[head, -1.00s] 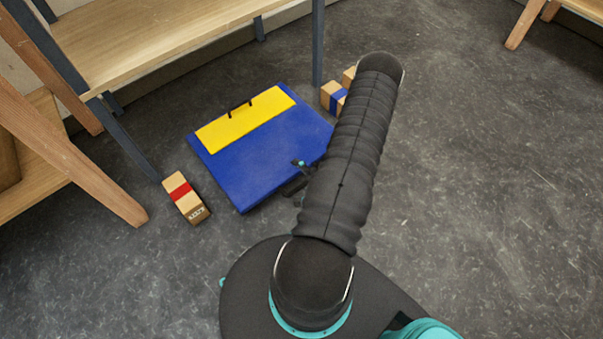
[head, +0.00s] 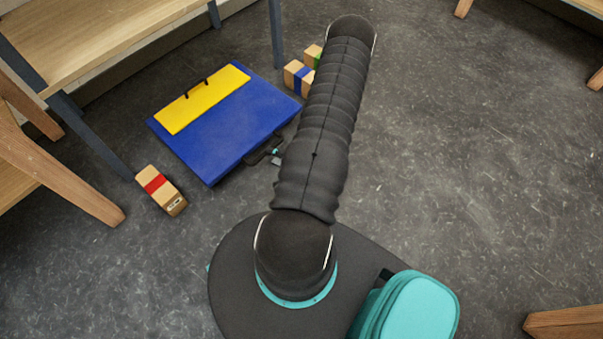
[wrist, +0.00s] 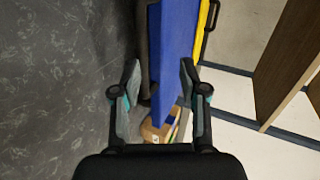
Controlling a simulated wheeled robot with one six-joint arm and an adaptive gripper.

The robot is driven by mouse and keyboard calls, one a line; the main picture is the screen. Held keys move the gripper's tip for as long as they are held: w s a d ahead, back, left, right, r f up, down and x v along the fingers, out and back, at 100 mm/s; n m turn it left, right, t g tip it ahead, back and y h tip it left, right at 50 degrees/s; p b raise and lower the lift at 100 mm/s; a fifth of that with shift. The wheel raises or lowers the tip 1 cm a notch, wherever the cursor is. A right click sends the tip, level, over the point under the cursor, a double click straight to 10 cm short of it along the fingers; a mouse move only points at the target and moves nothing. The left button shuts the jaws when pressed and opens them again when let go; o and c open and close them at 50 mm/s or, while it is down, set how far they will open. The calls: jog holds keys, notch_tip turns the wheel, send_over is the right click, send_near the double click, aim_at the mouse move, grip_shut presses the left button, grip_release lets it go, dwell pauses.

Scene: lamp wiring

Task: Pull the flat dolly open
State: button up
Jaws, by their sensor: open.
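The flat dolly lies on the floor in the head view as a blue panel (head: 240,125) with a yellow strip (head: 203,98) along its far side. A black handle (head: 262,152) sticks out from its near right edge.
A wooden block with a red band (head: 160,189) lies left of the dolly. Blocks with a blue band (head: 299,77) lie at its right corner. A wooden bench (head: 95,35) with grey legs stands behind.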

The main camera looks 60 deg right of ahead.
jog(key=s+f+p+v, duration=0.1)
jog(key=f+p+v, duration=0.1)
jog(key=v, duration=1)
jog(key=shift+s+a+f, duration=0.25)
jog(key=shift+s+a, duration=0.05)
jog(key=shift+a, duration=0.05)
dwell(0.8)
dwell(0.6)
